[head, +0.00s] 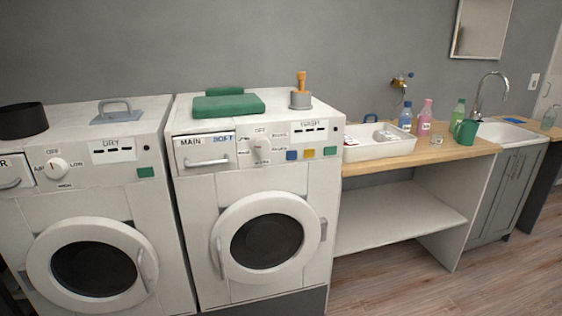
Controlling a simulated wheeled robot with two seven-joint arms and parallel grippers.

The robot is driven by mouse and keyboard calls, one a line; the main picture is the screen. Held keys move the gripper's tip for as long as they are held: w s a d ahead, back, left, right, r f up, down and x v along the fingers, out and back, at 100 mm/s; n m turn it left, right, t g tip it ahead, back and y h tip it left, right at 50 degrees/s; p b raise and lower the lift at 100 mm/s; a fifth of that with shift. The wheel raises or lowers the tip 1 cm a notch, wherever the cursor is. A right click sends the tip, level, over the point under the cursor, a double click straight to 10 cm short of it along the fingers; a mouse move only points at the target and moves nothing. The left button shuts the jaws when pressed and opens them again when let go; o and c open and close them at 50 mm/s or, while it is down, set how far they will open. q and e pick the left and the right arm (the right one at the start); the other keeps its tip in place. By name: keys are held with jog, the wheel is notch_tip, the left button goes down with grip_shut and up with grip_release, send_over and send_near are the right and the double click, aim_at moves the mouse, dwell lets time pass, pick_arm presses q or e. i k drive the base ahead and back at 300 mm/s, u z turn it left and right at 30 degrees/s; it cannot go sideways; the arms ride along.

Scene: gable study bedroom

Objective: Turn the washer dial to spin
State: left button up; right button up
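The washer (196,199) is the white front-loader in the middle, with a round door (219,237) that is closed. Its white dial (262,150) sits on the control panel, under the label OFF and with other small labels around it that I cannot read. Which label the dial points at is too small to tell. The detergent drawer (207,162) marked MAIN and SOFT is left of the dial. Blue, yellow and green buttons (309,154) are right of it, below a display panel. Neither of my grippers is in view.
A dryer (165,205) marked DRY, with its own dial (57,168), stands to the left. A white tray (376,153) and bottles (425,117) stand on the wooden counter (450,152). Floor shows at lower right.

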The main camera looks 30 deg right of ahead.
aim_at(262, 146)
jog(key=z, duration=0.3)
jog(key=i, duration=0.95)
jog(key=u, duration=0.25)
